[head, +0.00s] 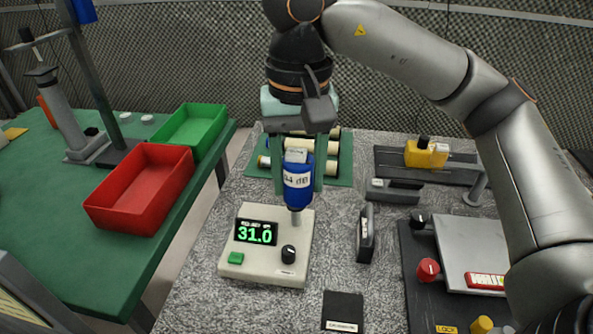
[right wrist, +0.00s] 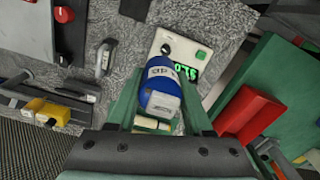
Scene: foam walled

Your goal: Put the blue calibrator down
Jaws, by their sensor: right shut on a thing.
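The blue calibrator (head: 298,190) is a blue cylinder with a white label and a narrow grey tip pointing down. My right gripper (head: 299,172) is shut on it, with green fingers on either side, and holds it upright. The calibrator also shows between the fingers in the right wrist view (right wrist: 158,92). Its tip overlaps the back right part of a cream meter (head: 268,272) reading 31.0 in green. I cannot tell whether the tip touches the meter. My left gripper is not in view.
A black labelled pad (head: 343,308) lies at the front. Dark grey holders (head: 366,235) stand right of the meter. A green rack of cylinders (head: 334,170) is behind the gripper. A panel with knobs (head: 465,255) is at right. Red (head: 140,190) and green trays (head: 196,128) sit on the left table.

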